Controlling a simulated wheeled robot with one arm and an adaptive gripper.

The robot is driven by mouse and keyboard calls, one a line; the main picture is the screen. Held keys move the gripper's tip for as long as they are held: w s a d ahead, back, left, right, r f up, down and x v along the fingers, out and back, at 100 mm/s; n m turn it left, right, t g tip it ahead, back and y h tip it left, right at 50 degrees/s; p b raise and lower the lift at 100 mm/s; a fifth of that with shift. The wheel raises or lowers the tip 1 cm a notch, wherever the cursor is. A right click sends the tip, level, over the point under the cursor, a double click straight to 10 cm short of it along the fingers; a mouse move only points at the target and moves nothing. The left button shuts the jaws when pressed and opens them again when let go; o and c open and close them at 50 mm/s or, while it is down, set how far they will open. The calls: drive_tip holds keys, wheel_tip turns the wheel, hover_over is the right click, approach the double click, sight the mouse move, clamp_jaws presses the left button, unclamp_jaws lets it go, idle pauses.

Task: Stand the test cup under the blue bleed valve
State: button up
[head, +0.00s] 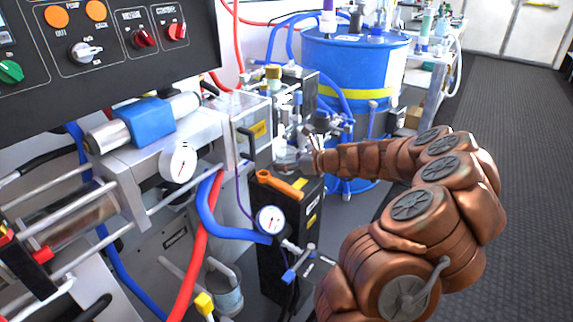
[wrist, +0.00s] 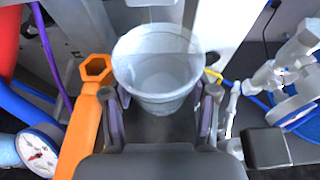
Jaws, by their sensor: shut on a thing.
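The test cup (wrist: 158,72), a pale translucent open-topped cup, sits between the two fingers of my gripper (wrist: 165,112) in the wrist view. My gripper is shut on it, and the cup looks roughly upright. In the head view the cup (head: 286,158) is partly hidden behind my gripper (head: 303,162), above the black cabinet. A small valve with a blue handle (head: 290,275) is on the front of that cabinet below a gauge, well below the cup. Other blue fittings show by the drum. I cannot tell which is the bleed valve.
An orange wrench (head: 279,184) lies on the black cabinet (head: 275,245), close to the cup's left in the wrist view (wrist: 88,115). A pressure gauge (head: 270,220) and blue and red hoses are to the left. A blue drum (head: 355,65) stands behind. The floor at right is clear.

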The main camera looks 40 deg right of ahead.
idle(0.3)
drive_tip(key=o, duration=1)
drive_tip(key=shift+o, duration=0.2)
drive_tip(key=shift+s+d+r, duration=0.2)
drive_tip(key=shift+s+r, duration=0.15)
drive_tip(key=shift+s, duration=0.15)
drive_tip(key=p+v, duration=0.2)
drive_tip(key=v, duration=0.8)
drive_tip(key=shift+s+d, duration=0.15)
drive_tip(key=shift+s, duration=0.25)
